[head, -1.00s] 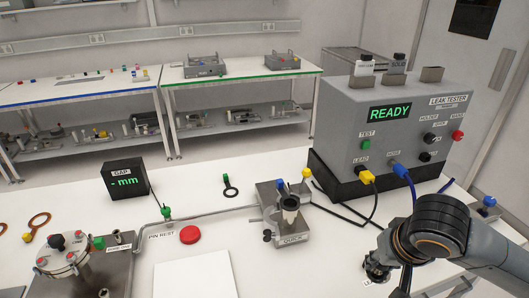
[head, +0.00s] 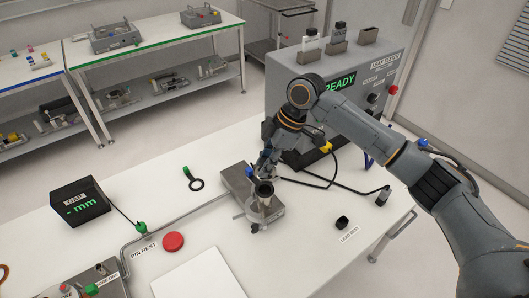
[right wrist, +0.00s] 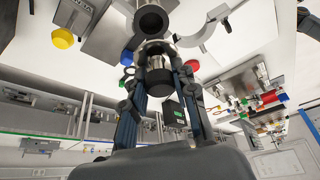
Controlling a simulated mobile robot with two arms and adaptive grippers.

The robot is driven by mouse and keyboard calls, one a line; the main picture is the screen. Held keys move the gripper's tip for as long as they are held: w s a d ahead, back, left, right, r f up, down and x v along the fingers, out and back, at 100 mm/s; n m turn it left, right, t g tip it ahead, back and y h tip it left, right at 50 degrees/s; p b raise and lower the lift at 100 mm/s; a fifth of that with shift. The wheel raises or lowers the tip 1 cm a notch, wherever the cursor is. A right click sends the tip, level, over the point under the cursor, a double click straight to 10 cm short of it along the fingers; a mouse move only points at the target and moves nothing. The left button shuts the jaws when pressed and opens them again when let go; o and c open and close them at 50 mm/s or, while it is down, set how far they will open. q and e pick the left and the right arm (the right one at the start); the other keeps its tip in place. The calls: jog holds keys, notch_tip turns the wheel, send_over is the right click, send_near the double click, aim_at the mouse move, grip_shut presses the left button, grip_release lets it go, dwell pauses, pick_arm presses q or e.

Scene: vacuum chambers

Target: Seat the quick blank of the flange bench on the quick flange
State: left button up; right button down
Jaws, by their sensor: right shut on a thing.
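The quick flange (head: 263,190) stands upright on the metal block of the flange bench (head: 236,182). Its dark round mouth shows in the head view and in the right wrist view (right wrist: 152,18). My right gripper (head: 266,165) is directly behind the flange, pointing down. In the right wrist view its fingers (right wrist: 158,95) are shut on a short metal and black cylinder, which appears to be the quick blank (right wrist: 158,76). The blank is close to the flange mouth; I cannot tell whether they touch. A curved open clamp (right wrist: 208,32) is beside the flange. My left gripper is not in view.
The leak tester (head: 340,70) stands behind my right arm, with black cables on the table. A red button (head: 173,242), a gap display (head: 80,203) and a green-tagged black ring (head: 193,180) lie to the left. The front right table is mostly clear.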

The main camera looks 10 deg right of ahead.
jog(key=shift+w+a+r, duration=0.1)
jog(key=shift+w+a, duration=0.05)
jog(key=shift+a, duration=0.05)
jog(key=shift+d+n, duration=0.1)
jog(key=shift+n, duration=0.2)
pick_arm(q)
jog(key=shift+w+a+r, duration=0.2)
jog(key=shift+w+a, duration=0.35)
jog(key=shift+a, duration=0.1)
pick_arm(e)
jog(key=shift+d, duration=0.1)
jog(key=shift+r+p, duration=0.15)
jog(key=shift+p, duration=0.3)
notch_tip(320, 180, down, 2)
jog(key=shift+f+b, duration=0.1)
jog(key=shift+b, duration=0.3)
jog(key=shift+f+b, duration=0.45)
jog(key=shift+f, duration=1)
pick_arm(q)
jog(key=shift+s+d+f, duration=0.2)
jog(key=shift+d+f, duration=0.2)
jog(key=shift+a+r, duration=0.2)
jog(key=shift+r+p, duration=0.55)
jog(key=shift+p, duration=0.2)
pick_arm(e)
jog(key=shift+f, duration=0.35)
